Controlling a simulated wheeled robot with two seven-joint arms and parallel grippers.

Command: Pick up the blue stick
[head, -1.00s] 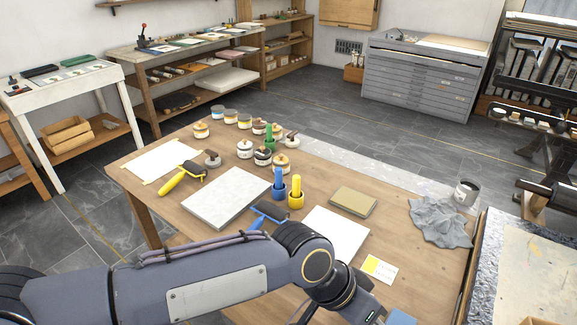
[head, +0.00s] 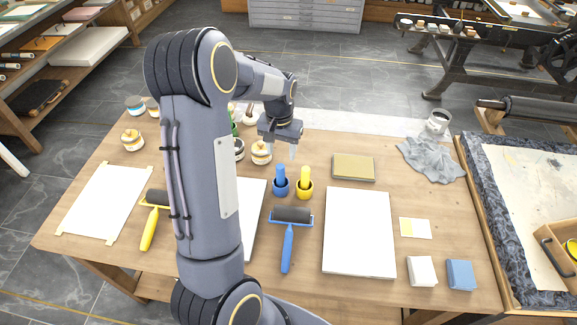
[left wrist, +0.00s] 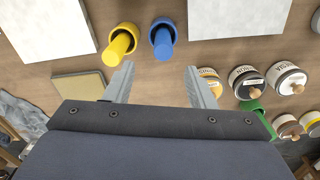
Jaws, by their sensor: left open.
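The blue stick (head: 281,174) stands upright in a small blue cup (head: 281,189) on the wooden table. In the left wrist view the blue stick (left wrist: 163,43) lies just beyond the fingertips, roughly centred between them. My left gripper (head: 281,151) is open and empty, above the table and behind the blue stick, apart from it. It also shows in the left wrist view (left wrist: 160,78) with its two grey fingers spread. My right gripper is in neither view.
A yellow stick (head: 305,175) in a yellow cup stands close to the right of the blue one. A blue-handled roller (head: 288,240) lies in front. Ink jars (head: 261,152) stand left of my gripper, and a tan block (head: 353,168) lies to the right.

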